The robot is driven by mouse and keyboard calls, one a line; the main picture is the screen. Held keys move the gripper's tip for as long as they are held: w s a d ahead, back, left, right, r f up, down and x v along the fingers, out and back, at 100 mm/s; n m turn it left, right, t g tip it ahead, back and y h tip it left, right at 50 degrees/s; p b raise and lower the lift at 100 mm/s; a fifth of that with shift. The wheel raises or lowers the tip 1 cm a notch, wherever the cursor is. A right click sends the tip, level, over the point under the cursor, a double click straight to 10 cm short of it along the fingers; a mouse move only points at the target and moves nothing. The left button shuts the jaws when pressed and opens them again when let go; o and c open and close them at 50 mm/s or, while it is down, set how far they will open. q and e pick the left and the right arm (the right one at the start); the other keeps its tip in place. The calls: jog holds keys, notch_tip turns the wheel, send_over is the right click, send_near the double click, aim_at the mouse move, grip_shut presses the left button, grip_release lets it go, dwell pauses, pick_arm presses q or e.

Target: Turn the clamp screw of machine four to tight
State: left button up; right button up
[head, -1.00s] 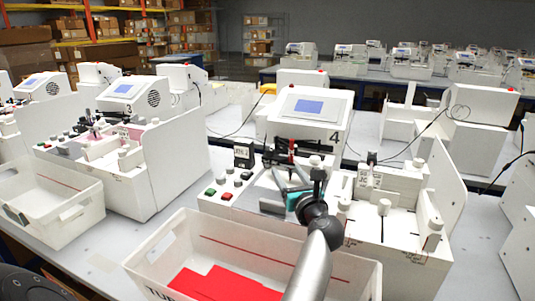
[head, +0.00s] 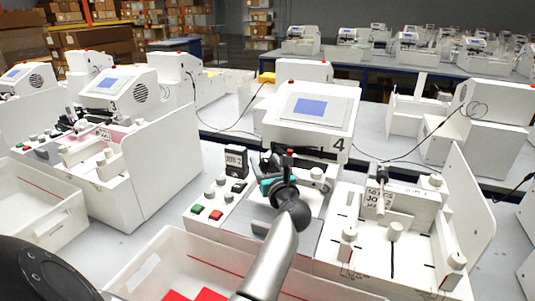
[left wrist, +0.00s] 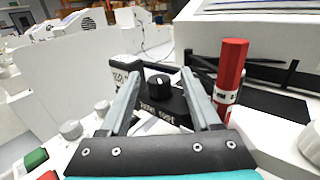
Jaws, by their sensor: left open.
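Machine four (head: 298,127), white with a blue screen and a "4" on its front, stands in the middle of the head view. My left gripper (head: 266,170) is over its bed; the hand hides much of the carriage. In the left wrist view the two grey fingers of my left gripper (left wrist: 160,82) are open and empty. A black round knob with a white mark, apparently the clamp screw (left wrist: 159,86), shows between the fingers, apart from both. It sits on a black lettered block. An upright red pen (left wrist: 231,78) stands just right of the right finger. My right gripper is not in view.
A job card in a black holder (head: 236,160) and red and green buttons (head: 206,211) lie left of the hand. A pen rack (head: 395,205) is to the right. A white bin (head: 160,275) with red sheets stands in front. Machine three (head: 118,90) is left.

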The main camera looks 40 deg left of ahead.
pick_arm(q)
jog(key=shift+w+a, duration=0.1)
jog(key=shift+a, duration=0.1)
grip_shut()
dwell(0.5)
